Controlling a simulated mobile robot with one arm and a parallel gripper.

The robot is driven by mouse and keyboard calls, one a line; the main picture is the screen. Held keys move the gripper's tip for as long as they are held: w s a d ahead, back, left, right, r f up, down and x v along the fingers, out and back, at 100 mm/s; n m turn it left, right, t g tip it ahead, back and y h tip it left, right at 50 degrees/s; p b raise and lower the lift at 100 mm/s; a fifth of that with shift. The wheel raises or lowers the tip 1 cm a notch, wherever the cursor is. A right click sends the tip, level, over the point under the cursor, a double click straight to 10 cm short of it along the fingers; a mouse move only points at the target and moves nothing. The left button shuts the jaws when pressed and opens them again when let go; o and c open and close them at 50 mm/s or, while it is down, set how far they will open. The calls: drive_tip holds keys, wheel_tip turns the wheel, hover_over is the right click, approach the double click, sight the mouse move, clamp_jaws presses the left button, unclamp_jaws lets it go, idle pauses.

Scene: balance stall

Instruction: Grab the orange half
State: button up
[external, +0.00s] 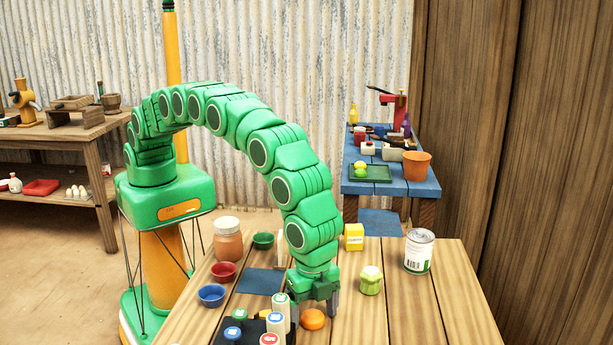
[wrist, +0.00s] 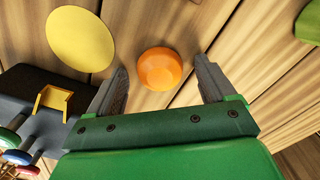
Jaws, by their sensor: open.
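The orange half (external: 313,319) sits on the wooden table in front of my gripper. In the wrist view the orange half (wrist: 160,68) shows as a small round orange piece beyond the fingertips and roughly between their lines. My gripper (wrist: 163,76) is open and empty, with its two grey fingers apart. In the external view my gripper (external: 312,308) points down at the table, just behind and around the orange half's sides. Whether the fingers touch the orange half cannot be told.
Several capped cylinders on a dark stand (external: 234,330) are close at left. A green-yellow item (external: 371,281), a yellow box (external: 354,237) and a can (external: 418,251) stand to the right and behind. Bowls (external: 212,295) and a jar (external: 228,240) are at left. The table's right front is clear.

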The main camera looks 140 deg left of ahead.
sight(313, 313)
drive_tip(key=shift+c, duration=0.5)
drive_tip(key=c, duration=1)
drive_tip(key=shift+r, duration=0.1)
drive_tip(key=shift+r, duration=0.1)
drive_tip(key=shift+r, duration=1.55)
drive_tip(key=shift+s+d+r, duration=0.15)
drive_tip(key=shift+s+r, duration=1.45)
drive_tip(key=shift+s, duration=0.75)
drive_tip(key=shift+s+d+r, duration=0.15)
drive_tip(key=shift+s+r, duration=1.5)
drive_tip(key=shift+s, duration=0.65)
drive_tip(key=shift+s+d+r, duration=0.15)
drive_tip(key=shift+s+r, duration=1.45)
drive_tip(key=shift+s, duration=0.75)
